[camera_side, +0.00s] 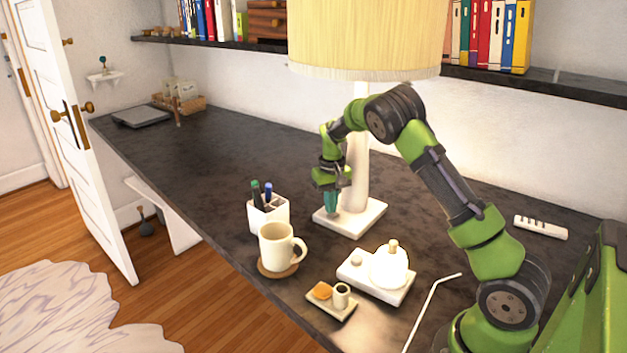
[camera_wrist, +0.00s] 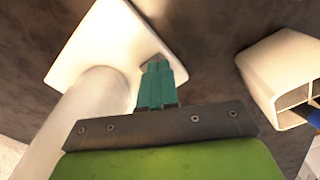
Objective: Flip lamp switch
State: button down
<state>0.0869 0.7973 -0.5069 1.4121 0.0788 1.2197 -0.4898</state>
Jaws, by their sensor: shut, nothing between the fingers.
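The table lamp has a large cream shade (camera_side: 368,40), a white stem (camera_side: 356,165) and a square white base (camera_side: 350,220) on the dark desk. In the wrist view the base (camera_wrist: 95,45) and stem (camera_wrist: 95,108) are at upper left. My gripper (camera_side: 331,211) points down at the base, in front of the stem. Its teal fingers are shut and empty. In the wrist view the fingertips (camera_wrist: 156,66) are at a corner of the base. A small greyish detail (camera_wrist: 151,58) shows there, partly hidden; I cannot tell whether it is the switch or whether the fingers touch it.
A white pen holder (camera_side: 281,212) and a mug (camera_side: 275,246) on a coaster stand left of the base. In front are a white tray with a bright globe (camera_side: 388,268) and a small snack tray (camera_side: 331,306). A remote (camera_side: 540,228) lies right.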

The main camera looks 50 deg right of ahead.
jog(key=shift+f, duration=0.7)
jog(key=shift+r, duration=3.55)
jog(key=shift+d+f, duration=0.15)
jog(key=shift+f, duration=0.05)
jog(key=s+a+r+t, duration=0.2)
jog(key=s+a+r, duration=0.2)
jog(key=s+a, duration=0.3)
jog(key=s+a+r+n+t+y, duration=0.1)
jog(key=s+a+r+t, duration=0.1)
jog(key=s+a+r, duration=0.3)
jog(key=s+a+r+n+t+y, duration=0.1)
jog(key=s+a+r+t, duration=0.2)
jog(key=s+a, duration=0.7)
notch_tip(320, 180, up, 2)
jog(key=shift+s+a+r, duration=0.1)
jog(key=shift+s+a, duration=0.25)
jog(key=shift+a, duration=0.5)
